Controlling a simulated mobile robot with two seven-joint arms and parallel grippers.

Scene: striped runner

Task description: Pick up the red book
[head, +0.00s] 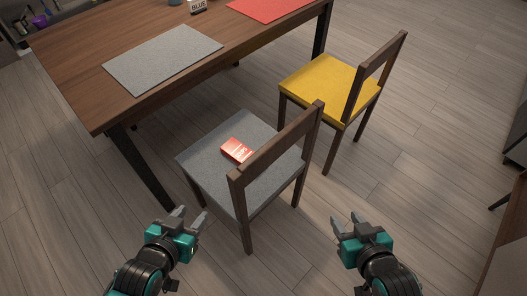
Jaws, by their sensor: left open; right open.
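A small red book (236,149) with pale lettering lies on the grey seat of the near chair (205,160), partly behind the chair's wooden backrest. My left gripper (188,217) is open and empty, in front of and below the chair in the picture. My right gripper (345,221) is open and empty, to the right of the chair. Both grippers are apart from the book.
A yellow-seated chair (318,84) stands to the right. Floor (430,150) at the right is clear.

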